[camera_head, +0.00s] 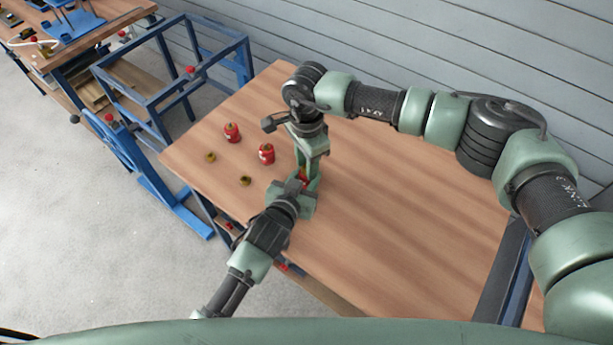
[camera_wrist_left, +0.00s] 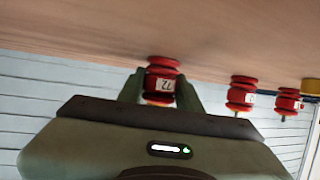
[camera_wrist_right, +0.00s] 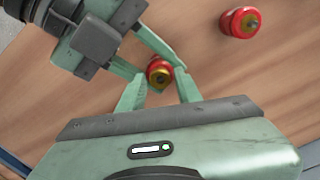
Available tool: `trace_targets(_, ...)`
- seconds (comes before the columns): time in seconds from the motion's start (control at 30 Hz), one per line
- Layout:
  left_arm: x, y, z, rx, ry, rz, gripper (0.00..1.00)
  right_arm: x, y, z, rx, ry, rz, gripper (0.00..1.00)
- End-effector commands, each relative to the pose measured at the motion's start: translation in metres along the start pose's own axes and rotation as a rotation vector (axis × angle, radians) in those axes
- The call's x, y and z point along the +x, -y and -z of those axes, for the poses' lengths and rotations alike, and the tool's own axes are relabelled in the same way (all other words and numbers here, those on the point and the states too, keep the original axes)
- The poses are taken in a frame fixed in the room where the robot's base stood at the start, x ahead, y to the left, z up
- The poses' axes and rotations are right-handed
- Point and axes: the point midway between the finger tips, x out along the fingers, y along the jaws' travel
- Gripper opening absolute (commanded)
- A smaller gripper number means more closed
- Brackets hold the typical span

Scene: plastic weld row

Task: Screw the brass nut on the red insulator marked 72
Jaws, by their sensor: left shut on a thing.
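The red insulator marked 72 (camera_wrist_left: 160,84) is upright between the fingers of my left gripper (camera_wrist_left: 160,92), which is shut on it at the table surface. In the head view it is a red patch (camera_head: 303,177) mostly hidden by both grippers. In the right wrist view its top (camera_wrist_right: 159,70) shows brass at the centre (camera_wrist_right: 161,78); I cannot tell nut from stud. My right gripper (camera_wrist_right: 161,84) is open above it, one finger on each side with gaps. Two loose brass nuts, one nearer (camera_head: 245,180) and one farther (camera_head: 210,157), lie left on the table.
Two other red insulators (camera_head: 266,153) (camera_head: 232,132) stand on the wooden table (camera_head: 400,215), left of the grippers. The table's right part is clear. A blue frame (camera_head: 165,75) stands beyond the left edge. A grey slatted wall (camera_head: 450,50) runs behind.

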Motion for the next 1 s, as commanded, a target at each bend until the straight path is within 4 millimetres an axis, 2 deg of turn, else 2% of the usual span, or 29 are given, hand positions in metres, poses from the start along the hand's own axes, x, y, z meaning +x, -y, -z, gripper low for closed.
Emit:
trace_targets(0.13, 0.0000, 0.0001, -0.0016, 0.000, 0.003, 0.000, 0.00, 0.0001, 0.0000, -0.0001, 0.000, 0.000, 0.000, 0.34)
trace_targets(0.2, 0.0000, 0.0001, -0.0016, 0.000, 0.003, 0.000, 0.00, 0.0000, 0.0000, -0.0001, 0.000, 0.000, 0.000, 0.14)
trace_targets(0.27, 0.0000, 0.0001, -0.0016, 0.000, 0.003, 0.000, 0.00, 0.0000, 0.0000, -0.0001, 0.000, 0.000, 0.000, 0.00)
trace_targets(0.47, 0.0000, 0.0001, -0.0017, 0.000, 0.003, 0.000, 0.00, -0.0001, -0.0001, -0.0001, 0.007, 0.000, 0.000, 0.00)
trace_targets(0.63, 0.0000, 0.0001, -0.0017, 0.000, 0.003, 0.000, 0.00, 0.0001, -0.0002, -0.0001, 0.171, 0.000, 0.000, 0.00)
trace_targets(0.77, 0.0000, 0.0001, -0.0017, 0.000, 0.003, 0.000, 0.00, 0.0001, -0.0001, 0.0000, 0.159, 0.000, 0.000, 0.00)
trace_targets(0.8, 0.0000, 0.0001, -0.0016, 0.000, 0.003, 0.000, 0.00, 0.0001, -0.0002, 0.0001, 0.159, 0.000, 0.000, 0.29)
trace_targets(0.87, 0.0000, 0.0001, -0.0017, 0.000, 0.003, 0.000, 0.00, 0.0000, -0.0002, 0.0001, 0.158, 0.000, 0.000, 0.46)
trace_targets(0.9, 0.0000, 0.0001, -0.0017, 0.000, 0.003, 0.000, 0.00, 0.0000, -0.0002, 0.0001, 0.158, 0.000, -0.001, 0.49)
trace_targets(1.0, 0.0001, 0.0003, -0.0016, 0.000, 0.003, 0.001, 0.00, 0.0002, -0.0004, -0.0001, 0.158, 0.000, -0.001, 0.49)
